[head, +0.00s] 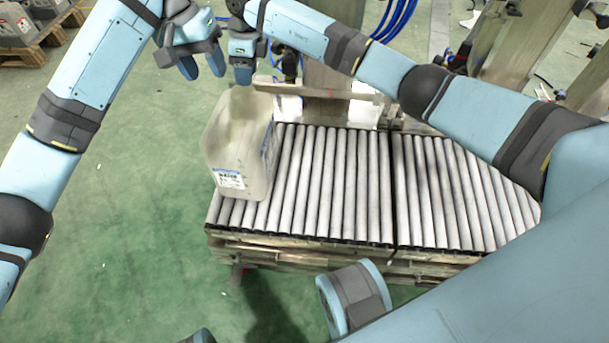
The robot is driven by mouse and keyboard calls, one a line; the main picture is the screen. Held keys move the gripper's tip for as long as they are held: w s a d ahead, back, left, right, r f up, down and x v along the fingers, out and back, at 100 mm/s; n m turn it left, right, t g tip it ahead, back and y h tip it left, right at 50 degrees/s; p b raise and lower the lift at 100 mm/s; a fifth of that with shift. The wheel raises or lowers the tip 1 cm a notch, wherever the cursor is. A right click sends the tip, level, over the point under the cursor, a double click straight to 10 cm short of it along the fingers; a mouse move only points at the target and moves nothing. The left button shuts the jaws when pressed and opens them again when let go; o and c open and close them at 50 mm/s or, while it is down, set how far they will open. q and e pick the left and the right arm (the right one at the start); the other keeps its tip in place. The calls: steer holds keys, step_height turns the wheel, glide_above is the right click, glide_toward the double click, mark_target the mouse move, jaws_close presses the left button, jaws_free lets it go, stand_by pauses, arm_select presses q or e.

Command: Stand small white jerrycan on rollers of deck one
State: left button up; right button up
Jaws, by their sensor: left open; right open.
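The small white jerrycan (238,150), translucent with a blue-and-white label, is at the left end of the roller deck (335,185). It looks upright, its base over the leftmost rollers. Whether part of it overhangs the left edge is hard to tell. My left gripper (203,68) is open and empty, above and left of the jerrycan's top. My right gripper (243,78) is open, right at the jerrycan's top. Its fingers overlap the top and handle in the picture, so contact there cannot be told.
A second roller section (455,190) adjoins on the right, partly behind my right arm. Both sections are bare of other things. Wooden posts and blue hoses (395,18) stand behind. A pallet with grey boxes (22,28) is at the far left. Green floor (110,215) is clear on the left.

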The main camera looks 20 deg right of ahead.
step_height(320, 180, up, 9)
steer(key=d, duration=0.1)
steer(key=shift+w+d+f, duration=0.15)
steer(key=shift+w+d, duration=0.05)
steer(key=shift+w, duration=0.1)
stand_by(0.4)
